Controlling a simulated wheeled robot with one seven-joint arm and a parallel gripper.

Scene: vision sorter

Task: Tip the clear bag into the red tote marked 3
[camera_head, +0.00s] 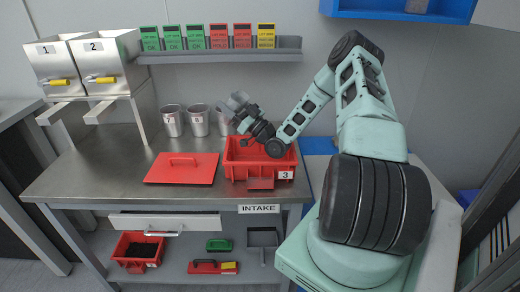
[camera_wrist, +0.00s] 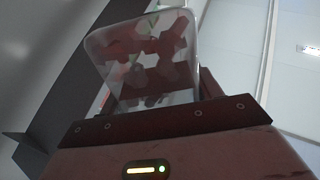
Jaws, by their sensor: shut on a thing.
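The red tote marked 3 (camera_head: 236,172) stands open on the steel table, its number plate at the front right. My gripper (camera_head: 243,112) is above the tote's back left part, shut on the clear bag (camera_head: 237,100), which looks small and pale here. In the wrist view the clear bag (camera_wrist: 148,62) stands out beyond the dark red jaw edge (camera_wrist: 170,124). Reddish and dark patches show in or through it; I cannot tell which are contents. The bag's mouth is not clear. My arm hides part of the tote's inside.
A red lid (camera_head: 181,169) lies left of the tote. Several metal cups (camera_head: 172,121) stand behind it. Hoppers 1 and 2 (camera_head: 103,65) are at the left, and a shelf of coloured cards (camera_head: 220,57) hangs at the back. Another red tote (camera_head: 122,243) is on the lower shelf.

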